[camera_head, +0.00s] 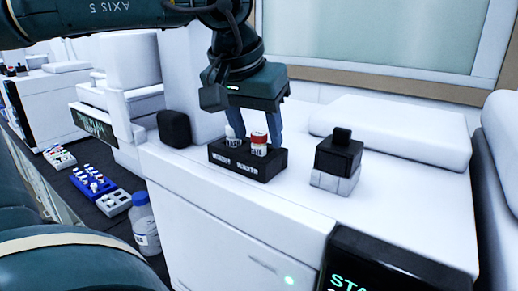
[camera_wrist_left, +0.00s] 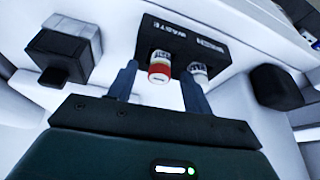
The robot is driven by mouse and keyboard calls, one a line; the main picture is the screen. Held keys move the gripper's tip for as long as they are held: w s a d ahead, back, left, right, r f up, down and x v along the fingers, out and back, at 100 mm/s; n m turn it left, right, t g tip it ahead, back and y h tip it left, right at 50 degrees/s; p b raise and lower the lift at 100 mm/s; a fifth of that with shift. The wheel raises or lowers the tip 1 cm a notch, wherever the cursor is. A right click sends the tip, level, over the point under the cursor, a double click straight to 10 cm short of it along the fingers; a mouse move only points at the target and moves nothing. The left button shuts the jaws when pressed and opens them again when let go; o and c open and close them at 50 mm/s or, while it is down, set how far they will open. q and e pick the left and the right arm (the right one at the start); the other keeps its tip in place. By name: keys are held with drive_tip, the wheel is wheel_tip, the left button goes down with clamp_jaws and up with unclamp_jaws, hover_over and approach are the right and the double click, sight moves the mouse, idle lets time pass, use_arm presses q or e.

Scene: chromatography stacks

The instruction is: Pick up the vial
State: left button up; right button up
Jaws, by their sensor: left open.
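Two vials stand upright in a small black rack (camera_head: 247,170) labelled WASH and WASTE on the white instrument top. One vial has a red cap (camera_head: 259,138) and stands in the WASTE side. The other has a white cap (camera_head: 231,134) and stands in the WASH side. My left gripper (camera_head: 257,131) points down over the rack, open. In the left wrist view its fingers are on either side of the red-capped vial (camera_wrist_left: 160,70), with gaps visible. The white-capped vial (camera_wrist_left: 197,70) is just outside one finger. My right gripper is not in view.
A black-topped block (camera_head: 339,155) stands right of the rack, and a dark rounded block (camera_head: 174,129) stands to its left. Below at the left are a blue vial rack (camera_head: 93,183), a grey rack (camera_head: 114,203) and a clear bottle with blue cap (camera_head: 145,225).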

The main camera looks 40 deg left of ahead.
use_arm(q)
drive_tip(key=shift+w+f, duration=0.2)
drive_tip(key=shift+f, duration=0.2)
drive_tip(key=c, duration=1.1)
